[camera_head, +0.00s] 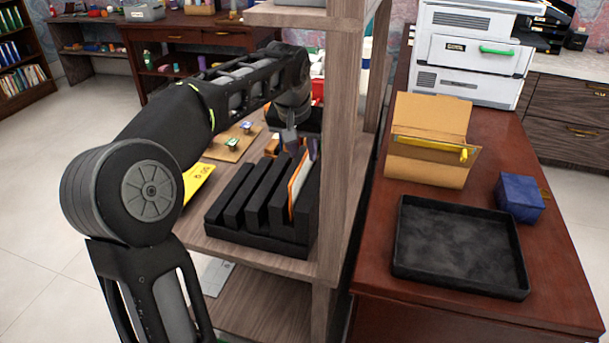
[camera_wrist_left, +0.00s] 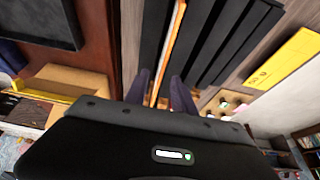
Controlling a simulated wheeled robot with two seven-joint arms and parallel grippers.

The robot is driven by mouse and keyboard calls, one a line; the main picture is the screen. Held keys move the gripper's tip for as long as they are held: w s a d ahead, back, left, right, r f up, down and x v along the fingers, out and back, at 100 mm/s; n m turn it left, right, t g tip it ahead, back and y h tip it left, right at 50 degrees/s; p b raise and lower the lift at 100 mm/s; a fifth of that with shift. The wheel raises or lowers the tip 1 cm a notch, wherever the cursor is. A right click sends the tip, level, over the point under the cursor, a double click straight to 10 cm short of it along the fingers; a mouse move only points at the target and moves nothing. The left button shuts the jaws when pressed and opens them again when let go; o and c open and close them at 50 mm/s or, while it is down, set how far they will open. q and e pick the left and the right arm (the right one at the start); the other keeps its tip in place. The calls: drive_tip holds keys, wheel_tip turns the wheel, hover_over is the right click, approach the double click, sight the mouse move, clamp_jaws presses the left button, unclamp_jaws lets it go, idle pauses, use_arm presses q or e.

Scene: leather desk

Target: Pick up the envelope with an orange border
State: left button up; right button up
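The envelope with an orange border (camera_head: 298,182) stands upright in a slot of a black slotted rack (camera_head: 260,238). It shows edge-on in the left wrist view (camera_wrist_left: 171,45) as a thin orange and white strip. My left gripper (camera_head: 299,148) is over the top of the envelope. In the left wrist view its two fingers (camera_wrist_left: 160,82) are apart, one on each side of the envelope edge, with gaps visible. I cannot tell how deep the fingers reach. My right gripper is not in view.
The rack is on a wooden shelf with an upright post (camera_head: 343,130) close by on the right. A yellow sheet (camera_head: 196,182) lies left of the rack. On the desk are a black tray (camera_head: 460,284), a blue box (camera_head: 519,197) and an open cardboard folder (camera_head: 428,125).

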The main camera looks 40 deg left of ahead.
sight(304, 157)
use_arm(q)
drive_tip(key=x, duration=0.5)
drive_tip(key=shift+a, duration=0.1)
drive_tip(key=shift+c, duration=0.3)
idle(0.4)
clamp_jaws()
idle(0.5)
